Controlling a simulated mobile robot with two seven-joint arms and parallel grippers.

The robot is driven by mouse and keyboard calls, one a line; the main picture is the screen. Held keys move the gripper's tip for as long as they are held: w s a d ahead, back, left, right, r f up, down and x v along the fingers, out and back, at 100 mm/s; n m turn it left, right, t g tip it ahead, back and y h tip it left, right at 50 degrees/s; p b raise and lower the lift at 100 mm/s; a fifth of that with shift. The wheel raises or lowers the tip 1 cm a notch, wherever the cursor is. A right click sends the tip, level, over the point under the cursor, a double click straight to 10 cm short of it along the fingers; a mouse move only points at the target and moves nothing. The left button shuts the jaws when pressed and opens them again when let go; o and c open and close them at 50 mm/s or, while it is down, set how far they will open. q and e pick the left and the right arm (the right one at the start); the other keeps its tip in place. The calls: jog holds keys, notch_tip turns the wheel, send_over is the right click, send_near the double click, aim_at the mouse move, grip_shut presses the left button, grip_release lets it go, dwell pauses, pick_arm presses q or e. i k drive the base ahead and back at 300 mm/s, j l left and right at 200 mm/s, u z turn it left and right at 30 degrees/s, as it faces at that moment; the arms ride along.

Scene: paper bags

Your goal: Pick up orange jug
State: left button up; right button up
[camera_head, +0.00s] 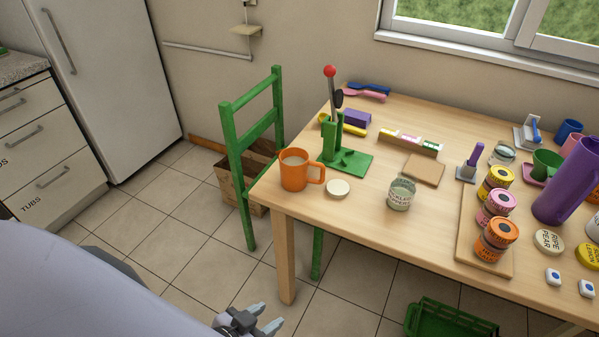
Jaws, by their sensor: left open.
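The orange jug (294,171) stands upright near the left corner of the wooden table, with its handle to the right. Its inside looks pale near the rim. My left gripper (270,322) is at the bottom of the view, low and in front of the table, well apart from the jug. Its fingers are open with nothing between them. My right gripper is out of view.
A green press with a red knob (345,145) stands close behind the jug. A pale lid (338,188) and a glass jar (401,194) are to its right. A green chair (243,150) stands left of the table (350,235). A green crate (450,320) is on the floor.

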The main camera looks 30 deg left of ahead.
aim_at(294, 162)
jog(key=j+z, duration=0.1)
jog(key=z, duration=0.8)
jog(key=k+j+z, duration=0.1)
jog(key=j+z, duration=0.3)
jog(key=k+j+z, duration=0.1)
jog(key=j+z, duration=0.25)
jog(key=k+j+z, duration=0.45)
jog(key=k+j, duration=0.25)
jog(key=j, duration=0.2)
jog(key=k+j+z, duration=0.1)
jog(key=k+j, duration=0.15)
jog(key=j, duration=0.15)
jog(key=k+j, duration=0.3)
jog(key=i+j, duration=0.15)
jog(key=i, duration=0.15)
jog(key=z, duration=0.05)
